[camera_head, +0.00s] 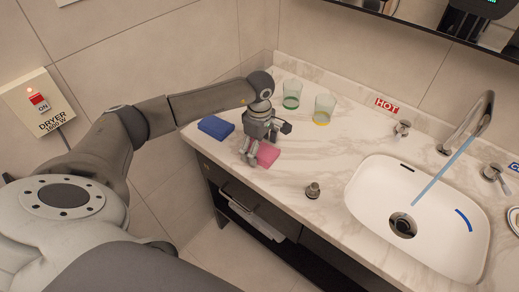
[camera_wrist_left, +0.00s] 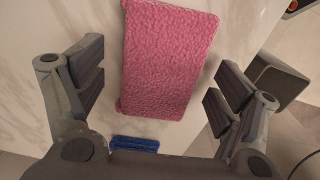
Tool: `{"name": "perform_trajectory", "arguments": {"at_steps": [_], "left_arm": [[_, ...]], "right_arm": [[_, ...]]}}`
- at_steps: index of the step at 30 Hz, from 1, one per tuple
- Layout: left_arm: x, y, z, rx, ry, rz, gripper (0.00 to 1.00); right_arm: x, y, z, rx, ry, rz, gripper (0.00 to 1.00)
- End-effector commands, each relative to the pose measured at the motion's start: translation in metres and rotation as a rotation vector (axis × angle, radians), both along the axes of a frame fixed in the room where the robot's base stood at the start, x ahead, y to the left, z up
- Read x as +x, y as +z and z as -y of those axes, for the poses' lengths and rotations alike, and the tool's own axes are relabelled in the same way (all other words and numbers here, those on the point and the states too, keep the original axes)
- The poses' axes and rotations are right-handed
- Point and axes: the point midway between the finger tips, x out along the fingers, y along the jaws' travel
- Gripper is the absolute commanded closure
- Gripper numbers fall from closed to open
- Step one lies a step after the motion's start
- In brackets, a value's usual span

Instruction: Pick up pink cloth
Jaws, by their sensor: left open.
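The pink cloth (camera_head: 267,154) lies flat on the marble counter near its front edge, partly hidden by my left gripper in the head view. In the left wrist view the cloth (camera_wrist_left: 168,60) fills the space ahead between the fingers. My left gripper (camera_head: 248,158) is directly over the cloth's left side, pointing down. In the wrist view its fingers (camera_wrist_left: 158,88) are spread wide on either side of the cloth, with gaps to both edges. Nothing is held. My right gripper is not in view.
A blue cloth (camera_head: 216,127) lies left of the gripper. Two glasses, one green-tinted (camera_head: 291,95) and one yellow-tinted (camera_head: 324,108), stand behind. A small metal fitting (camera_head: 313,191) stands at the front. The white sink (camera_head: 370,190) has water running from the faucet (camera_head: 484,110).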

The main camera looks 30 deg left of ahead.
Motion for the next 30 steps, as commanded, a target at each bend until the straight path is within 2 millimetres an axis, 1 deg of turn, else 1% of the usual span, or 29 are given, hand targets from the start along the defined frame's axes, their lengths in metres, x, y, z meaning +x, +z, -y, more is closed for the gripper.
{"name": "perform_trajectory", "arguments": {"at_steps": [5,16,25,28,30], "left_arm": [[0.0,-0.001,0.0,0.0,0.0,0.0,0.12],[0.0,0.0,0.0,0.0,0.0,0.0,0.6],[0.0,0.001,0.0,0.0,0.0,0.002,0.6],[0.001,0.006,0.0,0.0,0.0,0.003,0.6],[0.001,0.012,0.0,-0.001,-0.001,0.004,0.6]], "right_arm": [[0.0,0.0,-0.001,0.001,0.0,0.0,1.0],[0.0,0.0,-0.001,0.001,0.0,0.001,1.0],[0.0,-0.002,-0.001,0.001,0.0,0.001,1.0],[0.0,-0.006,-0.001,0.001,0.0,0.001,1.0],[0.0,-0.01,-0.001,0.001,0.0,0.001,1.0]]}}
